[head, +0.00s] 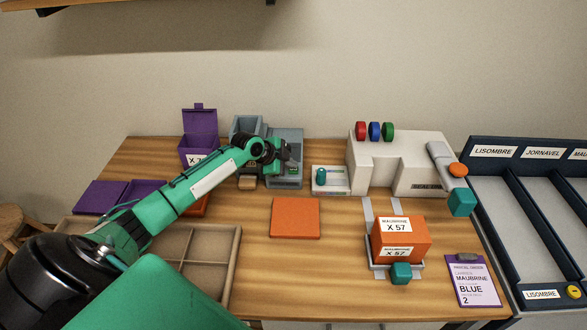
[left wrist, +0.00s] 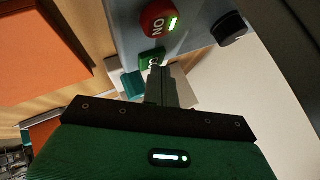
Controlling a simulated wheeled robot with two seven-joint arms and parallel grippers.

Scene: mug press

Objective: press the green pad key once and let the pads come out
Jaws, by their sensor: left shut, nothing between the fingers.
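The grey machine (head: 285,138) stands at the back of the table, left of centre. My right gripper is in neither view.
A white press (head: 400,160) and an orange carton (head: 402,240) are to the right. A wooden divided tray (head: 232,270) lies at front left, below my arm.

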